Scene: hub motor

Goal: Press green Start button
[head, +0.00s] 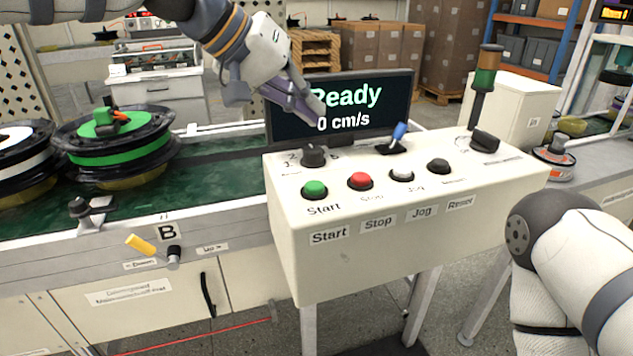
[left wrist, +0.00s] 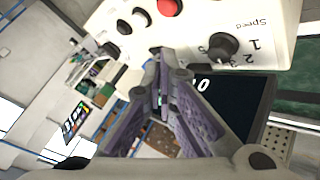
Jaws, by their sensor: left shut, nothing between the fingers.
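The green Start button (head: 314,190) is at the left end of the button row on the cream control box (head: 350,255). A red Stop button (head: 360,181) sits to its right and also shows in the left wrist view (left wrist: 169,6). My left gripper (head: 318,112) is shut and empty, in front of the display and above the back of the box, up and behind the green button and not touching it. In the left wrist view, its fingers (left wrist: 160,95) meet; the green button is out of frame there. My right gripper is not in view; only my right arm shows.
A black speed knob (head: 313,155) stands behind the green button. A blue-tipped lever (head: 398,134) and a signal tower (head: 485,85) stand on the box. The display (head: 385,98) reads Ready, 0 cm/s. A green spool (head: 115,145) lies on the conveyor at left.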

